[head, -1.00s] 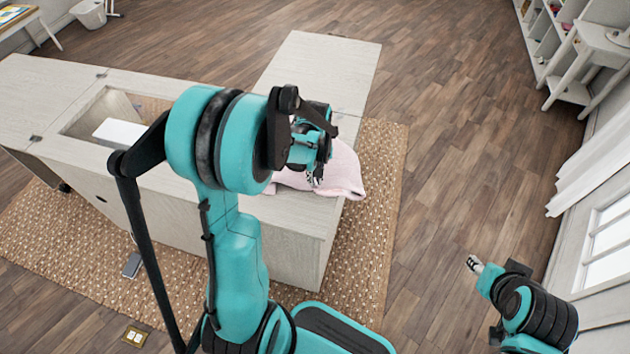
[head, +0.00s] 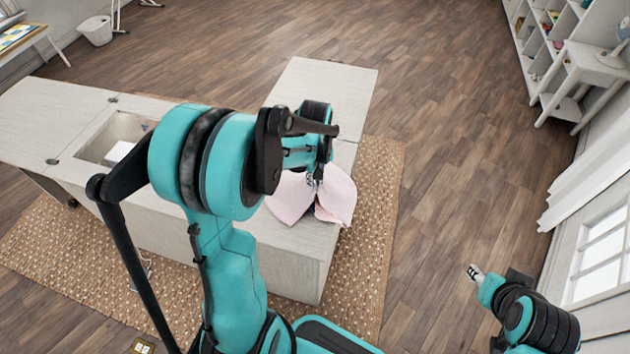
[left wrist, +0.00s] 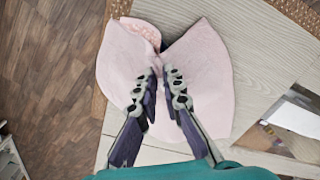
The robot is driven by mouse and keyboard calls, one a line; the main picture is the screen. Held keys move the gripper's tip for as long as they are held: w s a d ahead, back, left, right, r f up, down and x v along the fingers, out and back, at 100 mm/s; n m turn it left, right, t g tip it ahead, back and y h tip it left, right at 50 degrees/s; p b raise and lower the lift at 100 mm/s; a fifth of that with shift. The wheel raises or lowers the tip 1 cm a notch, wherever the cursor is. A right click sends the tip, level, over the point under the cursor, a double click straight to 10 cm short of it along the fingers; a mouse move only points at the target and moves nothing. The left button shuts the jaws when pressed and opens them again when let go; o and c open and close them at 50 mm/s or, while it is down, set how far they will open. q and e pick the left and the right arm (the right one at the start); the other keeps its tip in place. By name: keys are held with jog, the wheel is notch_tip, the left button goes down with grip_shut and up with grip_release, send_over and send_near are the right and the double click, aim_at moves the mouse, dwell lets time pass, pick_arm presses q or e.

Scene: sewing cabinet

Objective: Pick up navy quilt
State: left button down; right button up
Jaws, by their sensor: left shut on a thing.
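The quilt (head: 338,196) shows a pale pink face, with a small dark navy patch at its near fold. It is at the near right corner of the pale wooden cabinet top (head: 325,95). My left gripper (head: 317,180) points down at the middle of the quilt and is shut on it. In the left wrist view, the quilt (left wrist: 205,70) is bunched between the fingertips (left wrist: 163,78), with its two sides draping outward and a patterned patch at the far edge. My right gripper (head: 474,270) hangs over the floor at lower right, away from the cabinet; its finger opening is too small to judge.
The cabinet has an open recess (head: 84,152) with a white item inside. A woven rug (head: 378,215) lies under it. A white side table (head: 580,75), shelves and a curtained window line the right side. The floor between is clear.

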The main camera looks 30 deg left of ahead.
pick_arm(q)
notch_tip(320, 180, up, 9)
jog(key=p, duration=0.6)
jog(key=shift+p, duration=0.35)
jog(key=w+a+r+p, duration=0.1)
jog(key=w+a+r, duration=0.1)
jog(key=a, duration=0.6)
jog(key=w+a+r+p, duration=0.1)
jog(key=w+a+r, duration=0.1)
jog(key=a, duration=0.6)
jog(key=shift+w+a+r+p, duration=0.2)
jog(key=shift+w+r+p, duration=0.2)
jog(key=shift+w, duration=0.15)
